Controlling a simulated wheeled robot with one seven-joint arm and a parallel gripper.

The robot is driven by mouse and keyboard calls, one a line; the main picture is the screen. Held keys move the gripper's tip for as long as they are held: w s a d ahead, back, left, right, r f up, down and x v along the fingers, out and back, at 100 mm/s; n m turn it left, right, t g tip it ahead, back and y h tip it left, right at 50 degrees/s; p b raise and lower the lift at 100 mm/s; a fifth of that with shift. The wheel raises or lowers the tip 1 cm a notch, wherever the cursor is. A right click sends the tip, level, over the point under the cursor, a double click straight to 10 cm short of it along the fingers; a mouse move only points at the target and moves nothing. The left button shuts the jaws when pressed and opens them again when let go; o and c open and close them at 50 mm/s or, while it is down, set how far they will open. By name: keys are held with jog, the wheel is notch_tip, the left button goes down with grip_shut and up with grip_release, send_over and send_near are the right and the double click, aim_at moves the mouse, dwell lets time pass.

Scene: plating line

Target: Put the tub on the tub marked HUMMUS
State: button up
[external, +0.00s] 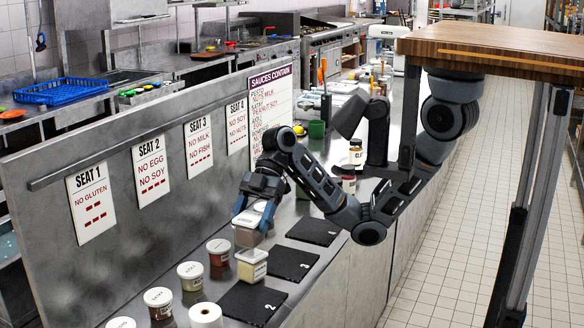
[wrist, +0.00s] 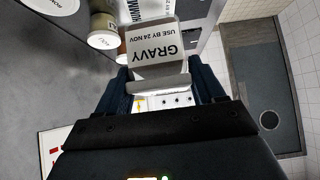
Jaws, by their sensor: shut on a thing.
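My gripper (external: 257,206) is shut on a pale square tub (external: 248,237) above the counter. In the wrist view the tub's grey-white lid (wrist: 158,48) reads GRAVY, USE BY 24 NOV, upside down, between the two dark fingers (wrist: 166,88). Another white label (wrist: 135,10) shows at the top edge behind it, cut off; its text seems to start like HUMMUS, but I cannot read it fully. In the external view a square tub with cream contents (external: 252,264) stands just in front of the held tub. Its label is too small to read there.
A row of round labelled tubs (external: 190,275) stands along the counter's left side. Black numbered mats (external: 290,264) lie on the right. A metal partition with seat allergy cards (external: 150,170) runs along the left. A bottle (external: 356,152) stands farther back.

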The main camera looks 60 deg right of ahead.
jog(key=shift+f, duration=0.85)
jog(key=shift+f, duration=0.35)
jog(key=shift+f+b, duration=0.15)
jog(key=shift+b, duration=0.2)
jog(key=o, duration=1.2)
jog(key=shift+r, duration=0.3)
jog(key=v, duration=1.2)
jog(key=shift+r, duration=0.2)
